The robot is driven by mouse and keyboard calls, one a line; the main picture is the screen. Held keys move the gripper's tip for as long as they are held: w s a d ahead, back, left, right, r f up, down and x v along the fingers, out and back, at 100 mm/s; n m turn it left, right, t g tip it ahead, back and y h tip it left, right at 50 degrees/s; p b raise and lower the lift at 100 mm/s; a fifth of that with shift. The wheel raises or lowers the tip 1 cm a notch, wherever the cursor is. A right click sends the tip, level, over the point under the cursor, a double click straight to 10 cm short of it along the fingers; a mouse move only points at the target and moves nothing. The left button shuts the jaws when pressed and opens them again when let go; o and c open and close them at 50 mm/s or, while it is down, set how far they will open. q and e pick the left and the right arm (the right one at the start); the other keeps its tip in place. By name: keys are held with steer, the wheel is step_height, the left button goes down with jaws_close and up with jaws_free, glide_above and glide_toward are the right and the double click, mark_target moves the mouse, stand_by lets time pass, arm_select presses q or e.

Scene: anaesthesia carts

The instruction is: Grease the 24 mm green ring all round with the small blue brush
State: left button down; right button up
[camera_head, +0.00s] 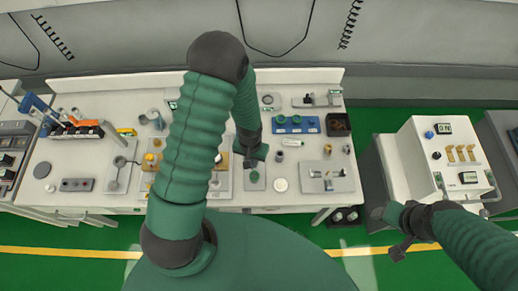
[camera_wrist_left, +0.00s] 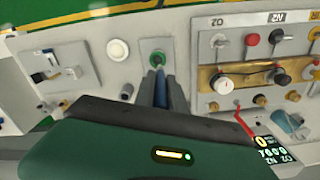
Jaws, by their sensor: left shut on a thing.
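My left gripper (camera_head: 252,161) points down over a small grey plate near the front edge of the white bench. In the left wrist view its fingers (camera_wrist_left: 162,88) are shut on a narrow bluish thing, which looks like the small blue brush; its tip is hard to make out. A small green ring (camera_head: 254,177) is on the plate, just in front of the fingers; it also shows in the left wrist view (camera_wrist_left: 156,58). I cannot tell whether the tip touches the ring. My right gripper (camera_head: 398,232) hangs empty off the bench's right side; its jaw gap is unclear.
A white round disc (camera_head: 280,185) lies right of the ring plate. A blue rack (camera_head: 297,124) and a dark bin (camera_head: 338,124) stand behind. A grey fixture plate (camera_head: 328,177) is farther right. A gauge panel with knobs (camera_wrist_left: 240,80) is close beside the left fingers.

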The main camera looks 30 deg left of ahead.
arm_select(q)
steer(key=shift+s+d, duration=0.1)
steer(key=shift+s+f+b, duration=0.15)
steer(key=shift+f+b, duration=0.1)
steer(key=shift+b, duration=0.15)
steer(key=f+b, duration=0.2)
steer(key=a+f+b, duration=0.1)
steer(key=f+b, duration=0.1)
steer(key=f, duration=0.1)
steer(key=shift+a+f, duration=0.1)
steer(key=shift+f, duration=0.25)
steer(key=shift+d+b, duration=0.25)
steer(key=shift+b, duration=0.05)
steer(key=shift+d+r, duration=0.15)
steer(key=shift+d, duration=0.05)
steer(key=shift+s, duration=0.1)
arm_select(e)
steer(key=f, duration=0.2)
steer(key=s+f, duration=0.1)
steer(key=f, duration=0.1)
steer(key=shift+f, duration=0.15)
arm_select(q)
steer(key=shift+a, duration=0.3)
arm_select(e)
steer(key=shift+w+a, duration=0.1)
steer(key=shift+a, duration=0.3)
